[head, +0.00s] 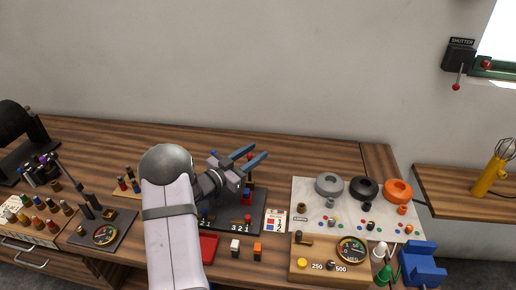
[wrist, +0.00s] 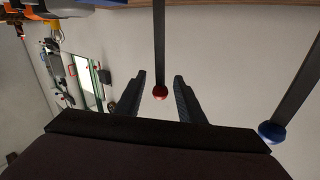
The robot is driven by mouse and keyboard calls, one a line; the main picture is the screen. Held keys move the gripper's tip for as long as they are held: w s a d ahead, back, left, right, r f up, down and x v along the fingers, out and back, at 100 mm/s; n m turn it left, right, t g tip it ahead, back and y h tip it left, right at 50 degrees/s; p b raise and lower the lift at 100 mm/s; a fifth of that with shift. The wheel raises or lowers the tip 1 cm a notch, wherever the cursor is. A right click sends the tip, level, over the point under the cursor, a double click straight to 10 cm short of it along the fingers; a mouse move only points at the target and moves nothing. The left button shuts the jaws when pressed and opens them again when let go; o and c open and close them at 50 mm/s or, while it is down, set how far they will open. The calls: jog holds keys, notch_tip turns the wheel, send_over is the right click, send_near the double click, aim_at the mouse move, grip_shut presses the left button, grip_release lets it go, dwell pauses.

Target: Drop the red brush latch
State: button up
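The red brush latch shows in the wrist view as a red knob (wrist: 160,93) at the end of a dark rod. My gripper (wrist: 160,75) is open, with one finger on each side of the knob and a visible gap to both. In the head view my gripper (head: 259,151) has its blue fingers spread above the dark numbered base (head: 258,222), and the red knob (head: 250,156) shows small between them. A second rod with a blue knob (wrist: 271,132) stands to the right in the wrist view. My arm hides part of the base.
A pale board (head: 300,212) with grey, black and orange rings lies to the right. A wooden gauge box (head: 325,272) is in front of it. A red tray (head: 208,246) and small white and orange blocks are near the front edge. The table behind my gripper is clear.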

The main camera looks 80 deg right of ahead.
jog(key=shift+x, duration=1.1)
grip_shut()
